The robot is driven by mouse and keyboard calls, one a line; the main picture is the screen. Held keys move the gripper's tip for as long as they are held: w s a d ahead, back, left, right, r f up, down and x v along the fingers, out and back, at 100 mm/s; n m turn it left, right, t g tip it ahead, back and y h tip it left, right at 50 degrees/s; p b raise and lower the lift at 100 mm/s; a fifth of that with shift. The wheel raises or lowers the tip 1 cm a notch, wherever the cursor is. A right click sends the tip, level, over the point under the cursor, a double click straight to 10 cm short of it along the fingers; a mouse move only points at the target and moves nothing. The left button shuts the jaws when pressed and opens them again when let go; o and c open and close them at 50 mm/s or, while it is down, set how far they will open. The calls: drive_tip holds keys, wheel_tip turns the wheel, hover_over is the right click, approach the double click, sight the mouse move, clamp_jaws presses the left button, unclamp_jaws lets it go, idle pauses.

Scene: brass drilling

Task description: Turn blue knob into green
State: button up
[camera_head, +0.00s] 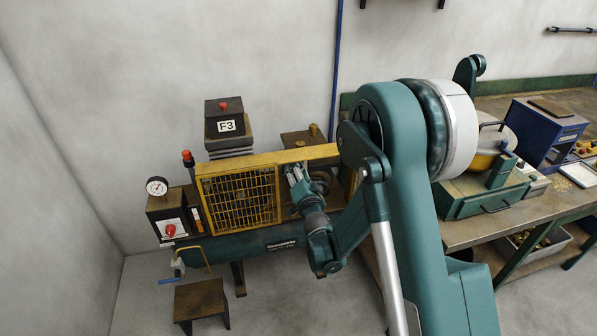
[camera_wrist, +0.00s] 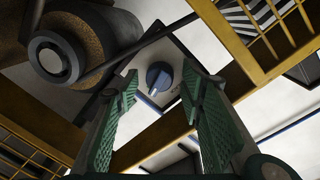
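Whether the tips reach the knob's depth cannot be told. The knob is hidden in the head view.
Yellow mesh guard frames (camera_head: 238,198) stand just left of my gripper, and a yellow bar (camera_wrist: 246,44) crosses beside the knob plate. A dark round pulley or motor (camera_wrist: 58,58) is close on the left in the wrist view. The green tank (camera_head: 250,243) lies below.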

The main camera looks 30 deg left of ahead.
drive_tip(key=shift+s+d, duration=0.1)
drive_tip(key=v, duration=0.7)
idle(0.5)
drive_tip(key=shift+d+r, duration=0.1)
drive_tip(key=shift+r, duration=0.05)
idle(0.3)
drive_tip(key=w+d+r+n+t, duration=0.1)
drive_tip(key=d+r, duration=0.5)
drive_tip(key=r, duration=0.4)
drive_tip(key=w+d+r+n, duration=0.15)
drive_tip(key=d+r, duration=0.35)
drive_tip(key=r, duration=0.5)
drive_tip(key=s+d+r+n+g+y, duration=0.1)
drive_tip(key=s+d+r+n+g, duration=0.2)
drive_tip(key=d+r, duration=0.7)
drive_tip(key=s+d+f+m+g+h, duration=0.1)
drive_tip(key=s+d+f+h, duration=0.3)
drive_tip(key=s+d, duration=0.5)
drive_tip(key=s+d+f+m+g+h, duration=0.1)
drive_tip(key=s+d+f+h, duration=0.3)
drive_tip(key=s+d, duration=0.6)
drive_tip(key=s+d+f+m+g+h, duration=0.2)
drive_tip(key=s+d, duration=0.8)
drive_tip(key=d, duration=1.5)
wheel_tip(320, 180, down, 3)
drive_tip(key=h, duration=0.2)
drive_tip(key=shift+r+h, duration=0.15)
drive_tip(key=shift+h, duration=0.15)
